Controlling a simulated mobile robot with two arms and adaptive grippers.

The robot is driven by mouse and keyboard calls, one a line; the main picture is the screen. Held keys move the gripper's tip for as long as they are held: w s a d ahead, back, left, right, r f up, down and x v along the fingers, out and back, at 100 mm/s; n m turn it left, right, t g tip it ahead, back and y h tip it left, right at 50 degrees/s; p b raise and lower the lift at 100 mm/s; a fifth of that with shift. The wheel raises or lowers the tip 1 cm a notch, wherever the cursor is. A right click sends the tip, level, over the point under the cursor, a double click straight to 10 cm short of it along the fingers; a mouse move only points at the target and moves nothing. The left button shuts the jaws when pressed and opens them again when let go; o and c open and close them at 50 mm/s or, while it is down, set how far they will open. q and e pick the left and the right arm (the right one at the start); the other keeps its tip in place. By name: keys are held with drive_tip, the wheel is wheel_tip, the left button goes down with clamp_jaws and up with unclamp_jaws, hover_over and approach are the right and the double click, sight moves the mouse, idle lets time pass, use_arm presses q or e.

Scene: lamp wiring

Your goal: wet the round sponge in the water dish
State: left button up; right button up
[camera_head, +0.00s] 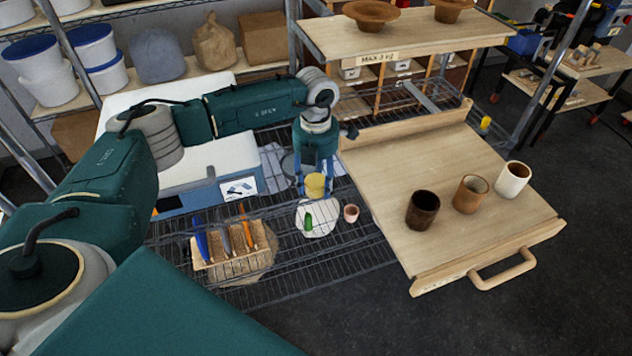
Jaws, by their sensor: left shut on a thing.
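My left gripper (315,190) points down over the wire shelf, its blue fingers on either side of a yellow round sponge (316,186). It is shut on the sponge. A grey round shape (289,166), perhaps the water dish, shows just left of and behind the gripper, partly hidden by it. I cannot make out water in it, and cannot tell whether the sponge touches anything below. My right gripper is not in view.
A tool holder (232,266) stands front left. A wooden board (440,190) at right carries three cups.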

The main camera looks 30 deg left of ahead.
use_arm(q)
drive_tip(key=shift+w+a+f+b, duration=0.1)
drive_tip(key=shift+w+a+b, duration=0.6)
drive_tip(key=shift+a, duration=0.1)
drive_tip(key=w+a+b, duration=0.3)
drive_tip(key=w+a, duration=0.1)
drive_tip(key=w+a+b, duration=0.3)
drive_tip(key=a+b, duration=0.1)
drive_tip(key=shift+w+a, duration=0.35)
drive_tip(key=shift+a, duration=0.05)
drive_tip(key=shift+w+a, duration=0.3)
drive_tip(key=shift+a, duration=0.1)
drive_tip(key=shift+a+f+b, duration=0.1)
drive_tip(key=shift+f+b, duration=1)
drive_tip(key=shift+f, duration=0.9)
drive_tip(key=shift+f+b, duration=0.3)
drive_tip(key=shift+f, duration=0.15)
